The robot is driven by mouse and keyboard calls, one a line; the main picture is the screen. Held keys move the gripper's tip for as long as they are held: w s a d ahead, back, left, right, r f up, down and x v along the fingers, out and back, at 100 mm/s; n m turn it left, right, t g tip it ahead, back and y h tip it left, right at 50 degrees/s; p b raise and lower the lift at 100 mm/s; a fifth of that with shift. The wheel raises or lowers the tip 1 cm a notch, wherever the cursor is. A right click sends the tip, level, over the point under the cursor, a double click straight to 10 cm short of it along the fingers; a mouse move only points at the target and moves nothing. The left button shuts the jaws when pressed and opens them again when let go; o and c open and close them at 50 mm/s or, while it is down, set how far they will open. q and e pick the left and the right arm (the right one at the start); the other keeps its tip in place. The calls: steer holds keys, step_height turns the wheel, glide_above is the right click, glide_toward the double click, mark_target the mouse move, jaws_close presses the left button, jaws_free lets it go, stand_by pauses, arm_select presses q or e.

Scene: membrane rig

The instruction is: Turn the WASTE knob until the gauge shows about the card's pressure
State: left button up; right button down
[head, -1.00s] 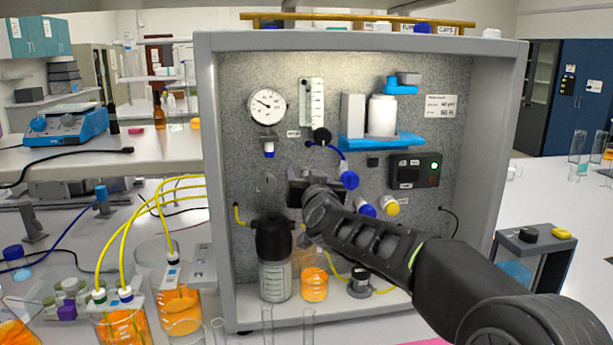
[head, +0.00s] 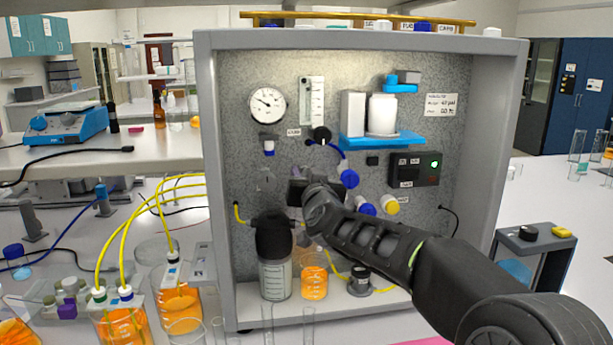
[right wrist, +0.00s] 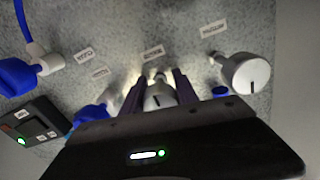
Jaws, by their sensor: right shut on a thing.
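My right gripper (head: 296,190) is at the rig's panel and hides the knob it holds in the head view. In the right wrist view, its two fingers (right wrist: 158,95) are shut around a pale knob (right wrist: 159,96) with a dark mark, below a small label (right wrist: 153,52) too blurred to read surely. The round white gauge (head: 267,104) is at the panel's upper left; its needle points to the upper left. The white card (head: 441,105) is at the panel's upper right, its print too small to read. My left gripper is out of view.
Another white knob (right wrist: 245,72) with a dark line stands right of the held one in the right wrist view. Blue fittings (head: 348,179) and a black box with a green light (head: 414,169) are close by. A dark-capped bottle (head: 274,260) and an orange-filled beaker (head: 314,282) stand below my gripper.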

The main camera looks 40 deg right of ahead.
steer(key=shift+m+b, duration=0.5)
steer(key=shift+m, duration=0.8)
steer(key=shift+m+b, duration=0.5)
steer(key=shift+m, duration=1.3)
steer(key=c, duration=0.9)
jaws_free()
steer(key=shift+a, duration=0.1)
steer(key=shift+b+v, duration=0.4)
steer(key=shift+v, duration=3.45)
